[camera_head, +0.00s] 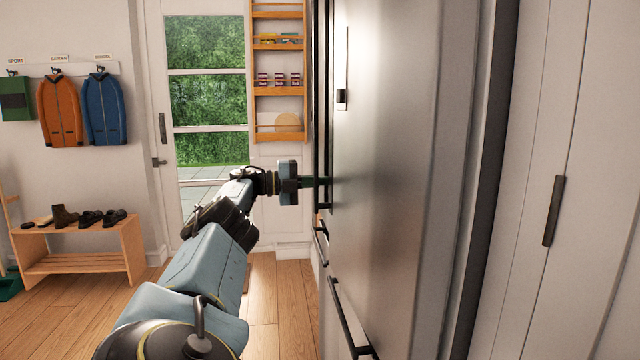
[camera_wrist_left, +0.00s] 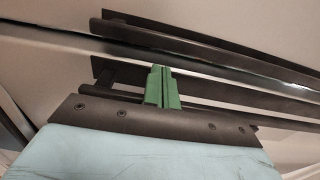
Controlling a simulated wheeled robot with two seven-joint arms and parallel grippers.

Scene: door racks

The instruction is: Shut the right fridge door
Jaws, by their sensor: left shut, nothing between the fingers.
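The right fridge door (camera_head: 400,130) is a tall brushed-steel panel seen at a steep angle in the head view. Its dark vertical handle (camera_head: 330,110) is at its far edge. I cannot tell from this angle whether a gap is left behind the door. My left gripper (camera_head: 318,182) reaches in from the left, at the lower part of the handles. In the left wrist view its green fingers (camera_wrist_left: 162,88) are shut together with nothing between them, over or against dark handle bars (camera_wrist_left: 210,95). Contact is unclear. My right gripper is not in view.
Fridge drawers with dark handles (camera_head: 347,320) lie below the door. A white cabinet with a handle (camera_head: 554,210) stands at the right. A glazed door (camera_head: 208,100), wall rack (camera_head: 279,60) and shoe bench (camera_head: 85,245) are farther back. Wooden floor (camera_head: 275,300) is clear.

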